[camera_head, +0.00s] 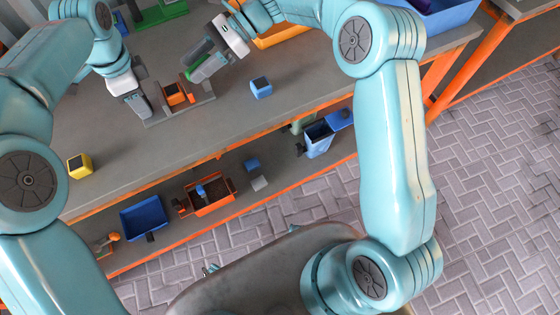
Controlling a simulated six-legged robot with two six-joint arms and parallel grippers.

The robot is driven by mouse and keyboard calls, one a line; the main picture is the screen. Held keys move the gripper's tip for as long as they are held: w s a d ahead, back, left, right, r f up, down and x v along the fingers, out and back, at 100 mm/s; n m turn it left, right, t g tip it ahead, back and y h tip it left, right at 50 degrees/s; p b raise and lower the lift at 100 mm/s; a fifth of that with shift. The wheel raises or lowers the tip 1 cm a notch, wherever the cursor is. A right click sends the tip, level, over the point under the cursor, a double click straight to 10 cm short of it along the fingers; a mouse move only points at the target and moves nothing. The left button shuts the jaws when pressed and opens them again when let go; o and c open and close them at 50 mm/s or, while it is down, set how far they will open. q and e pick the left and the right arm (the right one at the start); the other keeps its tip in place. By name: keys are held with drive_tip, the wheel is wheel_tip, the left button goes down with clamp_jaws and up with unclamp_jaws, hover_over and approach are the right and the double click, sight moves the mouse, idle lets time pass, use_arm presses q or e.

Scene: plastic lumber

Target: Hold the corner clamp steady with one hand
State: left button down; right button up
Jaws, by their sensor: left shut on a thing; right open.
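The corner clamp (178,95), an orange block with a dark top on a grey base, sits on the grey workbench at the upper left. My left gripper (143,106) is shut on the clamp's left side; its fingertips partly hide where they meet it. My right gripper (207,56) is open above the bench, up and to the right of the clamp. A green bar (211,66) lies beside the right gripper's fingers; whether they touch cannot be told.
A blue block (260,87) and a yellow block (79,166) stand on the workbench (200,140). An orange tray (285,36) and a blue bin (445,18) are at the back. Bins rest on a lower shelf. The bench's front middle is clear.

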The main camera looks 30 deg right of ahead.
drive_tip(key=m+t+h, duration=0.1)
drive_tip(key=m+t, duration=0.4)
drive_tip(key=t, duration=0.1)
drive_tip(key=shift+s, duration=0.15)
drive_tip(key=v, duration=1.2)
drive_tip(key=shift+s+d, duration=0.15)
drive_tip(key=shift+s, duration=0.3)
drive_tip(key=s+d+f+n+g+h, duration=0.15)
drive_tip(key=s+f, duration=0.25)
drive_tip(key=s, duration=0.5)
drive_tip(key=s+f+m+g+h, duration=0.1)
drive_tip(key=s+f+g, duration=0.2)
drive_tip(key=s+f, duration=0.35)
drive_tip(key=s+f+n+h, duration=0.1)
drive_tip(key=f+n+h, duration=0.1)
drive_tip(key=f, duration=0.3)
drive_tip(key=s+f+n+g+h, duration=0.1)
drive_tip(key=s+f+n, duration=0.1)
drive_tip(key=f+n, duration=0.2)
drive_tip(key=shift+a+f+h, duration=0.35)
drive_tip(key=shift+a+f, duration=0.1)
drive_tip(key=shift+f, duration=0.5)
